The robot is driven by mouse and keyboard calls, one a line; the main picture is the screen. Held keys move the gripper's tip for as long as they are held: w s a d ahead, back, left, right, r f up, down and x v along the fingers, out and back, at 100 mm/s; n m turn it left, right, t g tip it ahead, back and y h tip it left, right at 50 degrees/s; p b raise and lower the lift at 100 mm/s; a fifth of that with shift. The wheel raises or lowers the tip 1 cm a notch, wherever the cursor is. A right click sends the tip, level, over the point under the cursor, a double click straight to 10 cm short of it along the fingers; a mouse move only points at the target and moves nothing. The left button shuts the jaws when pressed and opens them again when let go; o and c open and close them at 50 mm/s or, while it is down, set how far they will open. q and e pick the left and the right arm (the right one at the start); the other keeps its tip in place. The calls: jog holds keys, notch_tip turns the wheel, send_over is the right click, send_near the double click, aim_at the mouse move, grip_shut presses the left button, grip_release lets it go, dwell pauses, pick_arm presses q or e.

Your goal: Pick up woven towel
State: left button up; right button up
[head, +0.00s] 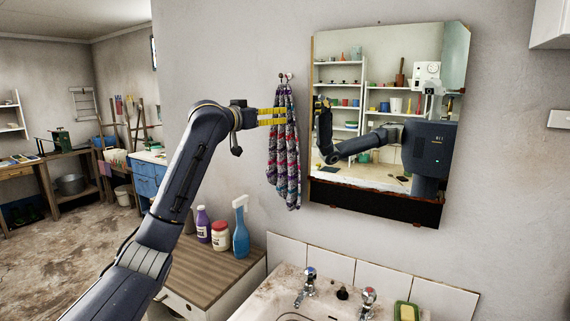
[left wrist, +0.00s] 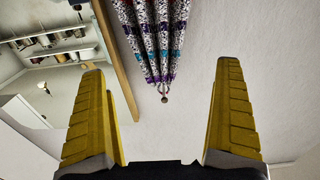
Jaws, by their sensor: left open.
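The woven towel (head: 286,165) is grey with purple, red and blue patterning. It hangs in folds from a wall hook (head: 286,77), left of the mirror. My left gripper (head: 286,116) has yellow fingers, is open, and is level with the towel's upper part, overlapping it in the head view. In the left wrist view the picture is turned over: the towel (left wrist: 153,38) tapers down to its hook (left wrist: 164,96), between the open fingers of my left gripper (left wrist: 160,66). I cannot tell whether the fingers touch the cloth. My right gripper is not in view.
A mirror (head: 385,95) with a wooden frame is close right of the towel and reflects my arm and shelves. Below are a wooden-topped cabinet (head: 205,272) with a blue spray bottle (head: 241,230) and other bottles, and a washbasin with taps (head: 306,284) and a yellow sponge (head: 406,312).

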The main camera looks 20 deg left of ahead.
pick_arm(q)
jog(key=x, duration=1.2)
jog(key=shift+r, duration=0.2)
jog(key=c, duration=1.6)
jog(key=shift+c, duration=0.6)
jog(key=shift+r, duration=0.1)
